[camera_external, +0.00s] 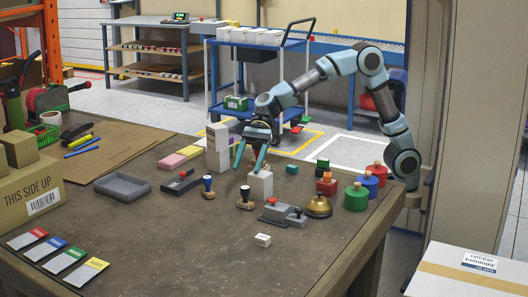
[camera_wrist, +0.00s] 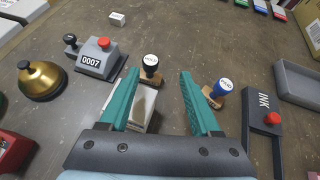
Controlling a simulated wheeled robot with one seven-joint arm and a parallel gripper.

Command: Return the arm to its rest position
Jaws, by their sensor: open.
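My gripper (camera_external: 251,165) hangs over the middle of the workbench (camera_external: 190,250), with the arm reaching in from the right. Its two teal fingers are apart in the wrist view (camera_wrist: 155,82), with nothing clamped between them. A white block (camera_external: 260,187) stands on the bench just below the fingertips; in the wrist view the block (camera_wrist: 142,108) shows between the fingers, close to the left one. Whether a finger touches it cannot be told. A black-topped stamp (camera_external: 245,198) and a blue-topped stamp (camera_external: 208,187) stand near it.
Coloured weights (camera_external: 356,196) stand at the right edge. A grey tray (camera_external: 122,187) lies left. The front bench is mostly clear.

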